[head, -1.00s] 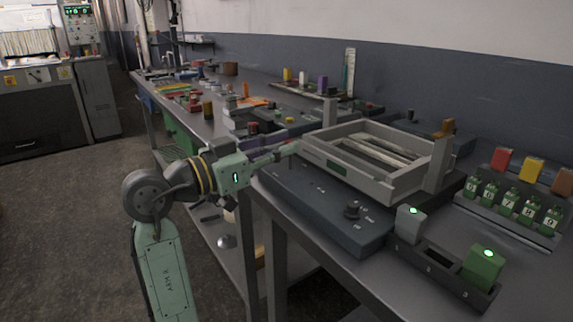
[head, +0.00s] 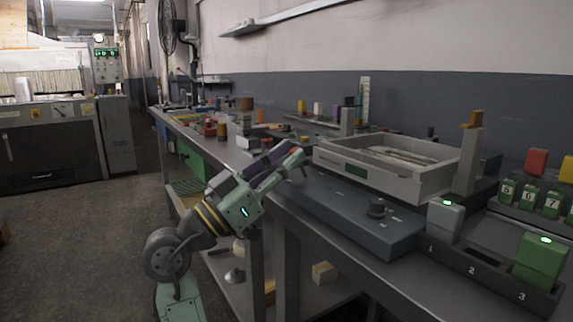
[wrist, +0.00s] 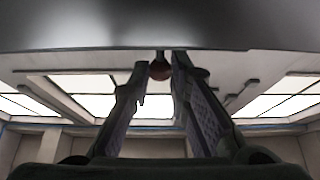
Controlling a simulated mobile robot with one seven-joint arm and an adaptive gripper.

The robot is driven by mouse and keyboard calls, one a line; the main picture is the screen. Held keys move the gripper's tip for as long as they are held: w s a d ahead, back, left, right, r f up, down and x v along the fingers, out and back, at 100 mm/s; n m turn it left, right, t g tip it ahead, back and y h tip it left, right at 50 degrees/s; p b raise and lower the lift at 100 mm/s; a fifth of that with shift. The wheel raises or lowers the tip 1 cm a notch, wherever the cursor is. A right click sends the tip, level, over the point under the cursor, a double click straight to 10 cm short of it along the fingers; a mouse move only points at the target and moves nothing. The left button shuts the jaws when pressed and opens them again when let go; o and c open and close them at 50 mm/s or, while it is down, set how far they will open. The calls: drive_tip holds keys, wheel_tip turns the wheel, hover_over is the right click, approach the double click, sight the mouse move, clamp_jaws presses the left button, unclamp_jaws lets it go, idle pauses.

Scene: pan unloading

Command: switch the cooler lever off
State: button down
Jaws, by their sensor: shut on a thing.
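My gripper (head: 302,158) is at the left front corner of the dark blue-grey cooler unit (head: 350,212) in the head view. Its two fingers slant up and to the right. In the wrist view my gripper (wrist: 160,75) has its fingers on both sides of a reddish-brown ball knob (wrist: 160,69), which looks like the lever's end. The fingers are shut on it. The rest of the lever is mostly hidden, and its exact position cannot be read.
A grey block (head: 445,218) and a green block (head: 540,260), each with a green light, stand in a numbered rack at the right. Coloured parts crowd the bench behind my gripper.

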drive_tip(key=c, duration=1.5)
unclamp_jaws()
drive_tip(key=shift+c, duration=0.2)
drive_tip(key=shift+a, duration=0.1)
drive_tip(key=v, duration=1.2)
drive_tip(key=shift+f, duration=0.1)
